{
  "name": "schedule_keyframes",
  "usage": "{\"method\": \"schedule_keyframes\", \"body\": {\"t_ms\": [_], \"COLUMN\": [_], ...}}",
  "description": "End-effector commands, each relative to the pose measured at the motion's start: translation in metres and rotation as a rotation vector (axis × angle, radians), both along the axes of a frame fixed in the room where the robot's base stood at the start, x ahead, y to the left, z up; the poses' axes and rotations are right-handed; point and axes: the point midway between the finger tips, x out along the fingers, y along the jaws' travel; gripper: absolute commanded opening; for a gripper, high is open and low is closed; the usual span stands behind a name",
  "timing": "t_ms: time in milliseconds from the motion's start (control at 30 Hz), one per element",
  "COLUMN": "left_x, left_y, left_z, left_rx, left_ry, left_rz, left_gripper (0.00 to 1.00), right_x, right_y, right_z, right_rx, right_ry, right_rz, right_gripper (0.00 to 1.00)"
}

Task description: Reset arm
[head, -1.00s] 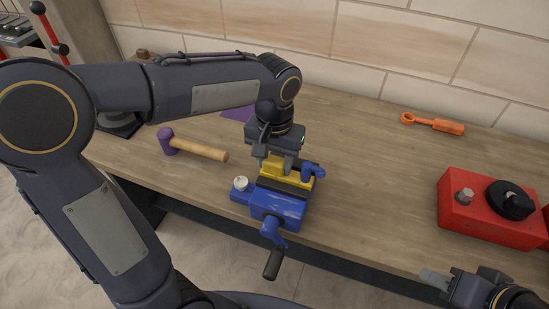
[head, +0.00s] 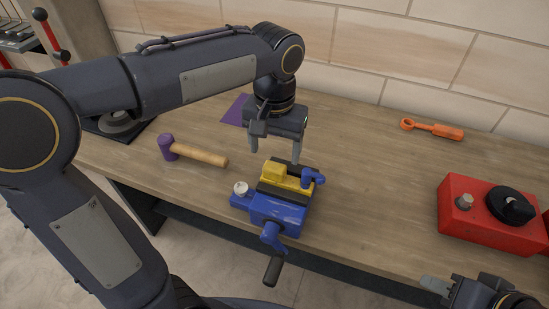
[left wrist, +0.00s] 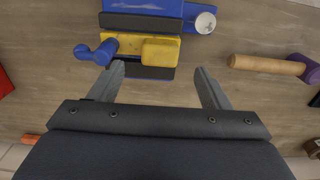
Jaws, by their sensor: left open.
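My left gripper (head: 275,152) is open and empty, above and just behind the blue vise (head: 277,208) on the workbench. In the left wrist view its two fingers (left wrist: 160,88) stand wide apart. A yellow block (head: 286,177) sits between the dark jaws of the vise; it also shows in the left wrist view (left wrist: 160,50), ahead of the fingertips and apart from them. My right gripper (head: 437,285) is at the bottom right, partly cut off by the frame; its jaw opening is not clear.
A mallet with a purple head (head: 168,147) lies left of the vise. A red box with a black knob (head: 487,218) stands at the right. An orange tool (head: 432,129) lies at the back right. A purple sheet (head: 237,110) lies behind the gripper. The bench between vise and red box is clear.

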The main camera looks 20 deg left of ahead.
Motion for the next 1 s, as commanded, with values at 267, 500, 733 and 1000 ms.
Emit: {"method": "schedule_keyframes", "body": {"t_ms": [267,500,733,1000], "left_x": [0.000,0.000,-0.003,-0.069], "left_y": [0.000,0.000,0.003,0.050], "left_z": [0.016,0.015,0.015,0.003], "left_rx": [0.000,0.000,-0.008,-0.174], "left_ry": [0.001,0.001,-0.004,-0.131], "left_rz": [-0.001,-0.001,0.002,0.050], "left_gripper": [0.71,0.71,0.71,0.71], "right_x": [0.000,0.000,0.000,0.000], "right_y": [0.000,0.000,0.000,0.000], "right_z": [0.001,0.001,0.001,0.001], "right_rx": [0.000,0.000,0.000,0.000], "right_ry": [0.000,0.000,0.000,0.000], "right_rz": [0.000,0.000,0.000,0.000], "right_gripper": [0.36,0.36,0.36,0.36]}}
